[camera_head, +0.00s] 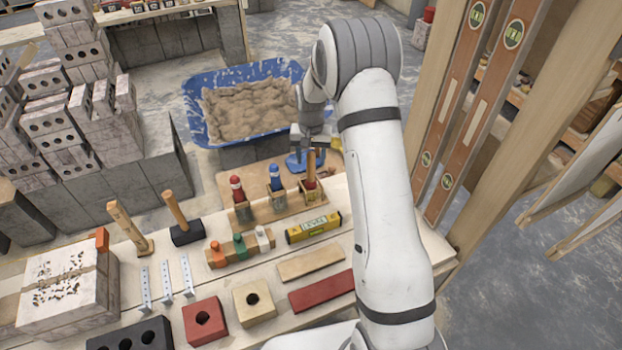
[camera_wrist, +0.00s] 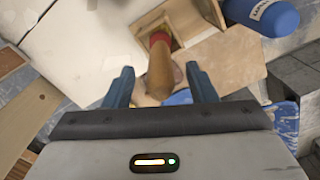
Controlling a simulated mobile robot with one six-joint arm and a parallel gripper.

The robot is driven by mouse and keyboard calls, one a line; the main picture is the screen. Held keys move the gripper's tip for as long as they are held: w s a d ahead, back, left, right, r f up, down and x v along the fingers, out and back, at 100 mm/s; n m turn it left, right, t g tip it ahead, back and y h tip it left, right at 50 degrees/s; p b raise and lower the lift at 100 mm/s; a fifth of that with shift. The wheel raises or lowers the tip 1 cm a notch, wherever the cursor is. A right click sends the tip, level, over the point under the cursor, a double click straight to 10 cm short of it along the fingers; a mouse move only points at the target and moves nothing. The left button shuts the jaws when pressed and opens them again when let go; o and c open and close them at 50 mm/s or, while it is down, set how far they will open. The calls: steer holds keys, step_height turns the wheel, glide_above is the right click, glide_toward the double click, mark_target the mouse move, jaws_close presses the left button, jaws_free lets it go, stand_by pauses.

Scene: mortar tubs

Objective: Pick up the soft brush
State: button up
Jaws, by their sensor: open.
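The soft brush appears to be the wooden-handled tool (camera_head: 311,168) standing upright in the right compartment of a wooden holder (camera_head: 250,212). In the wrist view its tan handle (camera_wrist: 160,72) points up toward the camera, with a red collar below it. Its lower end is hidden inside the compartment, so I see no bristles. My gripper (camera_head: 309,150) is just above the holder. In the wrist view my gripper (camera_wrist: 162,82) is open, with blue fingers on either side of the handle's end. I see no contact with the handle.
A blue mortar tub (camera_head: 200,92) lies behind.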

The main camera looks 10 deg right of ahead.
mark_target(311, 163)
steer(key=shift+f, duration=1.5)
steer(key=shift+c, duration=0.3)
steer(key=c, duration=1)
step_height(311, 163, up, 10)
steer(key=shift+r+b, duration=0.1)
steer(key=shift+b, duration=0.25)
steer(key=o, duration=0.5)
steer(key=shift+c, duration=0.2)
jaws_close()
